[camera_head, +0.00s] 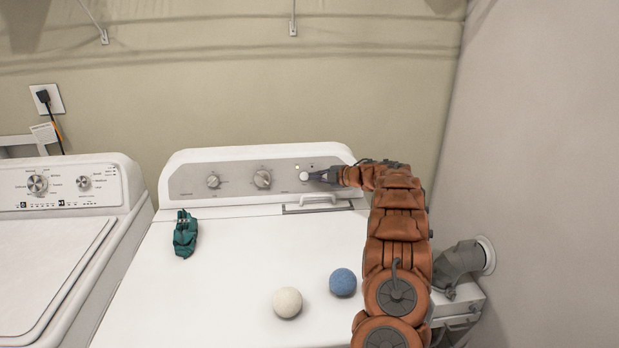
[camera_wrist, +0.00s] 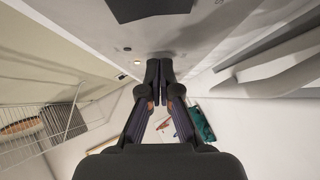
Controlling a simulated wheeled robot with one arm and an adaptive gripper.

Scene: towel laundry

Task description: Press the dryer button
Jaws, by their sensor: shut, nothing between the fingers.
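The dryer (camera_head: 230,260) stands in the middle of the head view, with its control panel (camera_head: 235,178) along the back. A round white button (camera_head: 305,176) sits at the panel's right part, below a small lit yellow light (camera_head: 297,166). My gripper (camera_head: 318,176) is shut and empty, its tips at the button's right side. I cannot tell whether they touch it. In the wrist view my shut fingers (camera_wrist: 160,65) point at the panel face (camera_wrist: 200,40). They hide the button there, and the lit light (camera_wrist: 137,63) shows just left of them.
A teal cloth-like item (camera_head: 185,234), a white ball (camera_head: 287,302) and a blue ball (camera_head: 343,282) lie on the dryer top. A washer (camera_head: 60,230) stands to the left. A wall (camera_head: 540,180) and a grey vent hose (camera_head: 460,262) are to the right.

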